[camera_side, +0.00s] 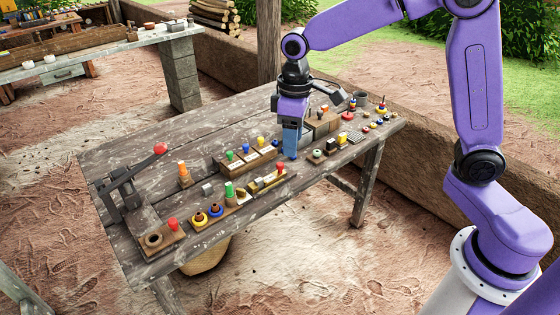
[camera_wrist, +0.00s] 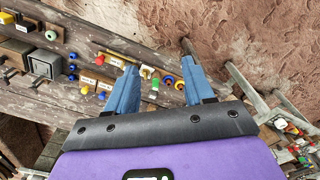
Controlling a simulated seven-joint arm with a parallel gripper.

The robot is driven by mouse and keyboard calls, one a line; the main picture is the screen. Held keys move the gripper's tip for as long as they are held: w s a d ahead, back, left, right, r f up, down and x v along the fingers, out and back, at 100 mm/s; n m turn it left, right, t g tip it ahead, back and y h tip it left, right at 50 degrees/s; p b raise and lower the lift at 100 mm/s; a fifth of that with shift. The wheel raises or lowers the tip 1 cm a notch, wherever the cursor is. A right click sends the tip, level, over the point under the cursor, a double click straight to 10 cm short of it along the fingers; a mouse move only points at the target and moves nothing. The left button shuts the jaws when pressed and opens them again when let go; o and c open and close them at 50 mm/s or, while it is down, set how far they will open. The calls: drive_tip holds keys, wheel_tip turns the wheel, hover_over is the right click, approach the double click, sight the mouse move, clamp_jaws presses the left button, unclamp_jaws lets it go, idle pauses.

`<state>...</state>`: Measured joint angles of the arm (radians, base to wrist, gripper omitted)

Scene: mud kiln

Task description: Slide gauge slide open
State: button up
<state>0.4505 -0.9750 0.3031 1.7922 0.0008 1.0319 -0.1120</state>
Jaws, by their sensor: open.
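What looks like the gauge slide (camera_side: 268,183) is a small wooden strip with a pale scale and a red knob (camera_side: 281,169) at its right end, near the table's front edge. In the wrist view the strip (camera_wrist: 116,61) lies left of my left finger, with the red knob (camera_wrist: 99,59) at its far left. My gripper (camera_side: 290,153) points down over the table, behind and to the right of the red knob and apart from it. Its blue fingers (camera_wrist: 159,56) are spread and nothing is between them. The knob's exact position along its track is too small to tell.
A board with green, blue and yellow knobs (camera_side: 247,158) sits just behind the slide. A green cylinder (camera_side: 229,189) and ringed pegs (camera_side: 207,215) stand left of it. A red-tipped lever (camera_side: 160,149) rises farther left. Boxes and small knobs crowd the right end.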

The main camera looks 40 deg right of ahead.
drive_tip(key=w+d+f+m, duration=0.1)
drive_tip(key=w+d+f, duration=0.1)
drive_tip(key=w, duration=0.4)
drive_tip(key=w+d+f+m, duration=0.1)
drive_tip(key=w+d, duration=0.1)
drive_tip(key=w, duration=0.4)
drive_tip(key=m, duration=0.3)
hover_over(280, 163)
wheel_tip(280, 163, down, 4)
wheel_tip(280, 163, down, 18)
drive_tip(key=shift+s+a+r, duration=0.1)
drive_tip(key=shift+r, duration=0.1)
